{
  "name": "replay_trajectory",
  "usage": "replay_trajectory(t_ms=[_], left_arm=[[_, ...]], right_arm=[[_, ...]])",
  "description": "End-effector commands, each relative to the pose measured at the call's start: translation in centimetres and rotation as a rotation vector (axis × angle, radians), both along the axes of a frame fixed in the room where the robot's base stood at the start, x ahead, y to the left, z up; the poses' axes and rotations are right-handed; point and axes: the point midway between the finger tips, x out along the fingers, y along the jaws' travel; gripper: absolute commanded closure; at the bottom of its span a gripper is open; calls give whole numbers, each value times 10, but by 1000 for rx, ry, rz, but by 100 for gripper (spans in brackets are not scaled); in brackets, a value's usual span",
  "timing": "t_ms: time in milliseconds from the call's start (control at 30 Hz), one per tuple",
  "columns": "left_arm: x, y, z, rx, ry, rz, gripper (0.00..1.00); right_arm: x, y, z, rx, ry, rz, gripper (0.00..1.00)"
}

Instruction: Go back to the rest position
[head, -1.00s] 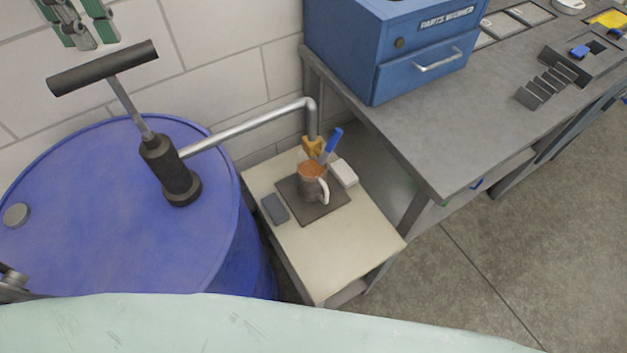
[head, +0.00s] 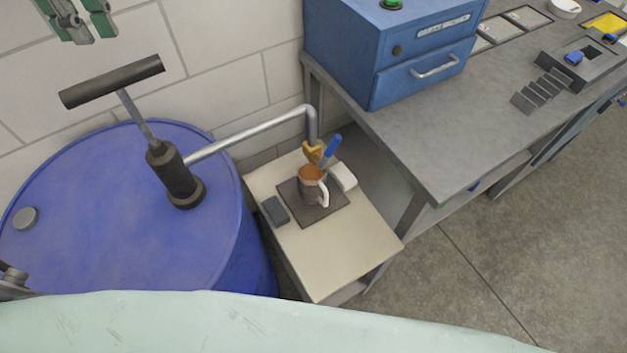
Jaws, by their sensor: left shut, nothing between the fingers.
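My left gripper (head: 90,32), with green and grey finger parts, is at the top left, cut by the upper edge of the head view. It is shut and empty, in front of the pale block wall and apart from the pump handle below it. My right gripper is not in view.
A blue drum (head: 110,235) carries a hand pump (head: 170,175) with a T-handle and bent spout. A small table (head: 335,265) holds a mug (head: 311,185). A blue parts washer (head: 390,50) stands on the grey bench (head: 440,140). Open floor (head: 540,240) lies right.

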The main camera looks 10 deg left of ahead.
Motion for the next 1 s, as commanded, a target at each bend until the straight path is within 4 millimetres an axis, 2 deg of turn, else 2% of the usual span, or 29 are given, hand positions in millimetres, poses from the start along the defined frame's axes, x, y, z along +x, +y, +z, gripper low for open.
replay_trajectory(t_ms=[33,167,767,1000], left_arm=[[0,0,10,-1,-1,0,100],[0,0,19,-1,-1,0,100],[0,0,22,-1,-1,0,100],[0,0,62,-1,-1,0,100]], right_arm=[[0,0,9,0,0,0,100],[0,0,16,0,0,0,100],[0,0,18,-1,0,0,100],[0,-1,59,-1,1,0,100]])
